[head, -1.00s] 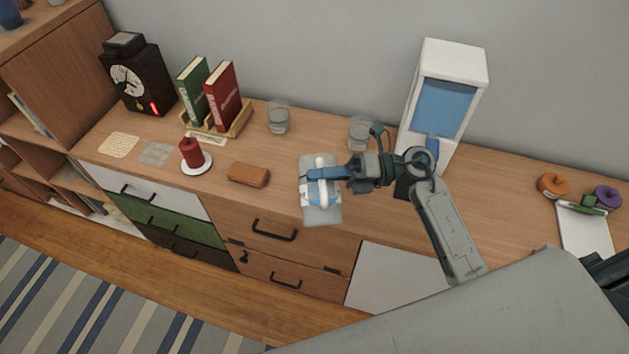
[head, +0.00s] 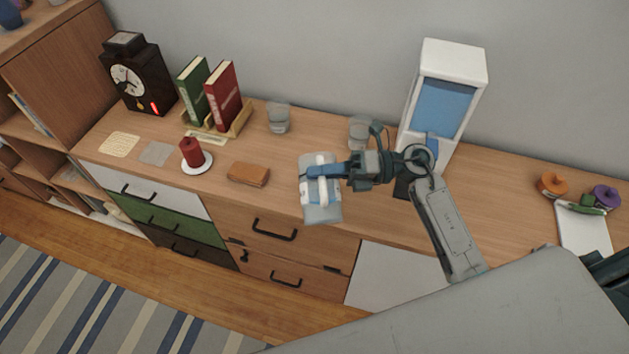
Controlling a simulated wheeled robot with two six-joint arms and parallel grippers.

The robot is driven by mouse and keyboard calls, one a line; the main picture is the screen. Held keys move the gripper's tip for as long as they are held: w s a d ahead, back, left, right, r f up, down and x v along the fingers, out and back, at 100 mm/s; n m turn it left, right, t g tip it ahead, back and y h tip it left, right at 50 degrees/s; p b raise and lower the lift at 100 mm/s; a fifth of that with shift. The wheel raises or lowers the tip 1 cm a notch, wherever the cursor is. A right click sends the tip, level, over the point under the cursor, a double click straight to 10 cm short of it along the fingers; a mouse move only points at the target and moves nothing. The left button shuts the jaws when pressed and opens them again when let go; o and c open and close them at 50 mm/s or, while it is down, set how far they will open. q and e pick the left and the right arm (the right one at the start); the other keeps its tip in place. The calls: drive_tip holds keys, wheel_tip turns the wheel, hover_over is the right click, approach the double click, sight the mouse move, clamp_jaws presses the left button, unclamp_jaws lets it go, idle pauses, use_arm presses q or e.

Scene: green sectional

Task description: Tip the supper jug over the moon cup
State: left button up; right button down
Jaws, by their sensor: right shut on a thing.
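A pale translucent jug (head: 322,212) with a white handle and a blue-and-white label is in the head view, at the front edge of the cabinet top. My right gripper (head: 314,172) is shut on its handle. The jug seems held above the front edge; its exact height and tilt are hard to tell. Two clear glass cups stand behind it: one (head: 279,118) near the book holder, the other (head: 359,130) partly behind my right arm. No moon mark is readable on either, so I cannot tell which is the moon cup. My left gripper is not in view.
A white dispenser (head: 474,62) stands behind my right arm. Left of the jug are a brown block (head: 249,173), a red candle (head: 191,151) on a saucer, books (head: 223,97) and a black clock (head: 139,76). Orange and purple items (head: 552,184) lie at the right.

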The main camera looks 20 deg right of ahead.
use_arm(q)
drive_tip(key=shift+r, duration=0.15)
use_arm(e)
drive_tip(key=shift+w+r, duration=0.15)
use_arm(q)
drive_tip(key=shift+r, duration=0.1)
use_arm(e)
drive_tip(key=shift+r, duration=0.1)
drive_tip(key=shift+w+r+m+p, duration=0.1)
drive_tip(key=shift+m+p, duration=0.2)
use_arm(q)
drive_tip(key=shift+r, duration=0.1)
use_arm(e)
drive_tip(key=shift+s+f+b, duration=0.2)
drive_tip(key=shift+f+b, duration=0.5)
drive_tip(key=shift+b, duration=0.4)
drive_tip(key=n+b, duration=0.1)
drive_tip(key=s+f+n+b, duration=0.1)
drive_tip(key=b, duration=0.1)
drive_tip(key=s+n+b, duration=0.1)
drive_tip(key=shift+a+f+b, duration=0.15)
drive_tip(key=shift+f+b, duration=0.05)
drive_tip(key=shift+b, duration=0.2)
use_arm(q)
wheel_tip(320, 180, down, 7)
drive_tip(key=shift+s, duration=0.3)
use_arm(e)
drive_tip(key=shift+s+r, duration=0.1)
drive_tip(key=shift+r, duration=0.1)
